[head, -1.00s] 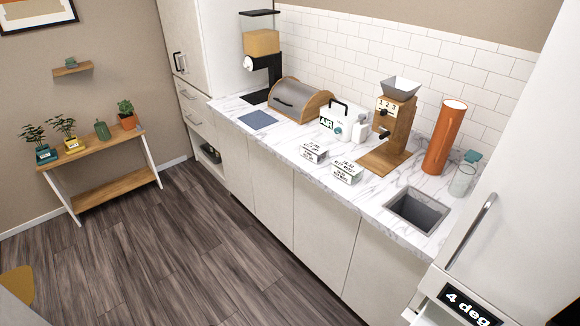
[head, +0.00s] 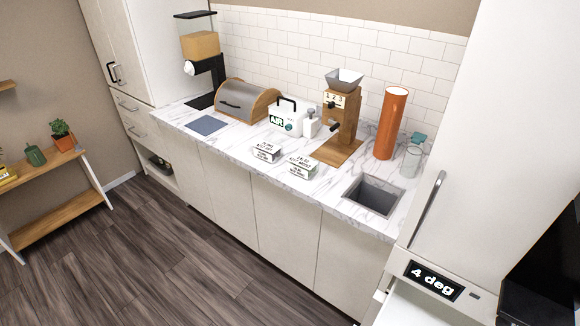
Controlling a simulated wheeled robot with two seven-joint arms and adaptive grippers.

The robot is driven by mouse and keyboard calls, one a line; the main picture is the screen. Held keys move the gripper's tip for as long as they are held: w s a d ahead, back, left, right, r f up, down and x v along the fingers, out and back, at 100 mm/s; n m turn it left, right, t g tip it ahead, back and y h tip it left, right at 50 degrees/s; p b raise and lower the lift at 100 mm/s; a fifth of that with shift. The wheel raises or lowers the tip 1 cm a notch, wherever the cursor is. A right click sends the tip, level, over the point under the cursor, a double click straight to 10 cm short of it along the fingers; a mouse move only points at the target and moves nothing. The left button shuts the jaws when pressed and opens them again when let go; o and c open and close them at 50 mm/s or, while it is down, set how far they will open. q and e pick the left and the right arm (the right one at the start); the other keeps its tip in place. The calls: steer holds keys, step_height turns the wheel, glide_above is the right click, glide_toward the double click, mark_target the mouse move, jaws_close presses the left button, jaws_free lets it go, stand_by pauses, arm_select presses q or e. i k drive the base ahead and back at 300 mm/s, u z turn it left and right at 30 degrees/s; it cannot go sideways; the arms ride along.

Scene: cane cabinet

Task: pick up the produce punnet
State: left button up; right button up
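I cannot make out a produce punnet in the head view. A small dark container (head: 160,163) sits in the open niche low in the tall cabinet at left; it is too small to tell what it is. Neither of my grippers is in view.
A marble counter (head: 228,150) carries a bread bin (head: 247,101), a wooden grinder (head: 343,118), an orange cylinder (head: 391,123) and a glass jar (head: 412,158). A square sink (head: 373,195) is at its right end. A drawer (head: 420,306) stands open below the "4 deg" display (head: 434,281). The floor (head: 165,255) is clear.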

mark_target(303, 166)
steer(key=u, duration=1.2)
steer(key=i, duration=2.4)
steer(key=z, duration=3.4)
